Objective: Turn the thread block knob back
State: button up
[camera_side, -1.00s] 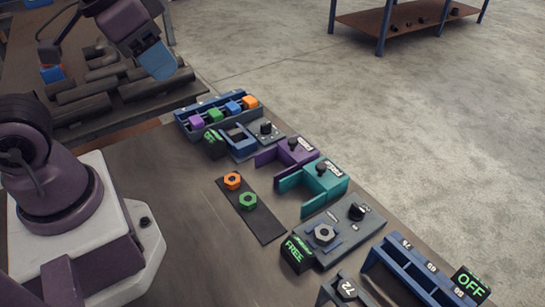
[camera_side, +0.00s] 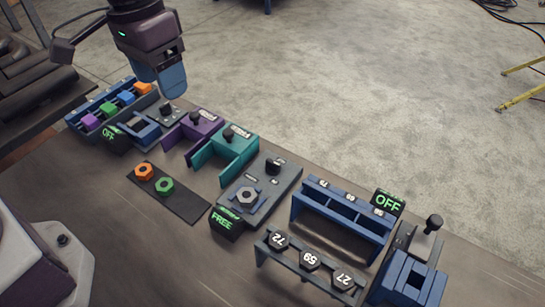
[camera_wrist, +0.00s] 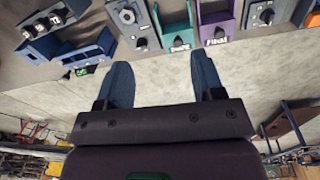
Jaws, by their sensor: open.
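The grey thread block (camera_side: 262,183) lies mid-row in the side view, with a hex nut (camera_side: 247,197) on its front part and a black knob (camera_side: 272,167) behind it. Its sign (camera_side: 225,220) reads FREE in green. In the wrist view, the block shows at the top, with the nut (camera_wrist: 127,15) and knob (camera_wrist: 140,42). My gripper (camera_side: 172,82) is raised near the left part of the row, up and left of the thread block knob and apart from it. In the wrist view its two blue fingers (camera_wrist: 163,78) are spread, with nothing between them.
Teal (camera_side: 226,148) and purple (camera_side: 200,128) fixtures with black knobs stand left of the thread block. Orange (camera_side: 144,172) and green (camera_side: 164,185) nuts lie on a dark mat. A blue rack (camera_side: 342,212) with an OFF sign stands to the right.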

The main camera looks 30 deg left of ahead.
jog(key=y, duration=0.1)
send_over(273, 161)
jog(key=s+a, duration=0.2)
jog(key=s, duration=0.1)
notch_tip(273, 161, down, 12)
jog(key=w+d+r+n, duration=0.1)
jog(key=w+d+r, duration=0.1)
jog(key=w, duration=0.1)
notch_tip(273, 161, down, 13)
jog(key=shift+f, duration=0.1)
jog(key=c, duration=0.9)
jog(key=shift+c, duration=0.2)
